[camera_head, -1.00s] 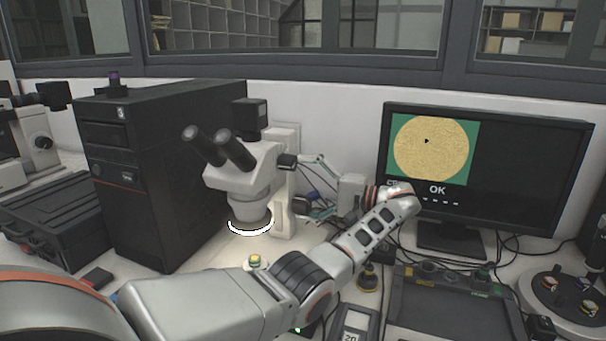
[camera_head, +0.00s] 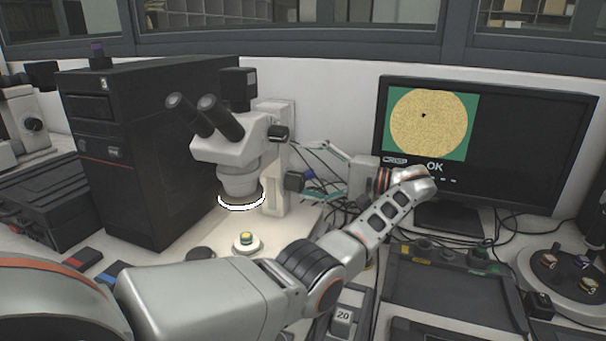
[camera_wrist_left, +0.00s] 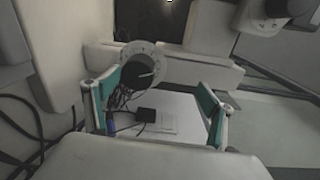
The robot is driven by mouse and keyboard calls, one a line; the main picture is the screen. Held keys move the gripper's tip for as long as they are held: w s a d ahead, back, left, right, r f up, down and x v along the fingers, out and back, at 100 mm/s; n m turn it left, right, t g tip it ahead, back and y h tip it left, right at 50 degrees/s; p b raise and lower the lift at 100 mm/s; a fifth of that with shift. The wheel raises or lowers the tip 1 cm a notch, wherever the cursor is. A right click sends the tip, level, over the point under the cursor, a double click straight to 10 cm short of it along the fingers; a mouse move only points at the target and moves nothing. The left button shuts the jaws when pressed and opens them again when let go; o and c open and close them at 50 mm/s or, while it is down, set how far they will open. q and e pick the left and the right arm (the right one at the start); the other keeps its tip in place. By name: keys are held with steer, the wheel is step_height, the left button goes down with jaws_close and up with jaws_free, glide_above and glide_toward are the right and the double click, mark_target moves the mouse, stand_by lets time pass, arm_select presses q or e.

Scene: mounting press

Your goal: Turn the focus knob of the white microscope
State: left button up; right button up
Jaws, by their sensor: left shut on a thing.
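The white microscope (camera_head: 226,150) stands beside the black computer tower, with its column (camera_head: 273,160) on its right. A black focus knob (camera_head: 295,181) sticks out from the column's right side. A round pale dial with a dark knob (camera_wrist_left: 142,70) shows in the left wrist view, close to the left-hand finger. My left gripper (camera_head: 308,167) reaches in from the right at the column, with its teal-padded fingers around the knob. It also shows in the left wrist view (camera_wrist_left: 160,85), where the fingers stand well apart and exact contact is unclear. My right gripper is out of view.
The monitor (camera_head: 545,145) behind my wrist shows a yellow disc and OK. Cables (camera_head: 335,205) hang behind my gripper. The black tower (camera_head: 150,170) stands left of the microscope. A small round holder (camera_head: 247,244) lies in front of it. A tray (camera_head: 440,290) lies at right.

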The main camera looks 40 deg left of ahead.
arm_select(q)
steer(key=shift+w+d+r, duration=0.1)
steer(key=shift+d+r, duration=0.3)
steer(key=shift+r, duration=0.25)
steer(key=shift+w+d+r, duration=0.1)
steer(key=shift+d+r, duration=0.3)
steer(key=shift+r, duration=0.2)
steer(key=c, duration=0.4)
steer(key=shift+d+r+y+b, duration=0.15)
steer(key=shift+d+y+b, duration=0.2)
steer(key=shift+d, duration=0.3)
steer(key=b, duration=0.1)
steer(key=d+b, duration=0.1)
steer(key=d, duration=0.1)
steer(key=shift+w+d+f+b, duration=0.25)
steer(key=shift+w+f+b, duration=0.1)
steer(key=shift+f+b, duration=0.05)
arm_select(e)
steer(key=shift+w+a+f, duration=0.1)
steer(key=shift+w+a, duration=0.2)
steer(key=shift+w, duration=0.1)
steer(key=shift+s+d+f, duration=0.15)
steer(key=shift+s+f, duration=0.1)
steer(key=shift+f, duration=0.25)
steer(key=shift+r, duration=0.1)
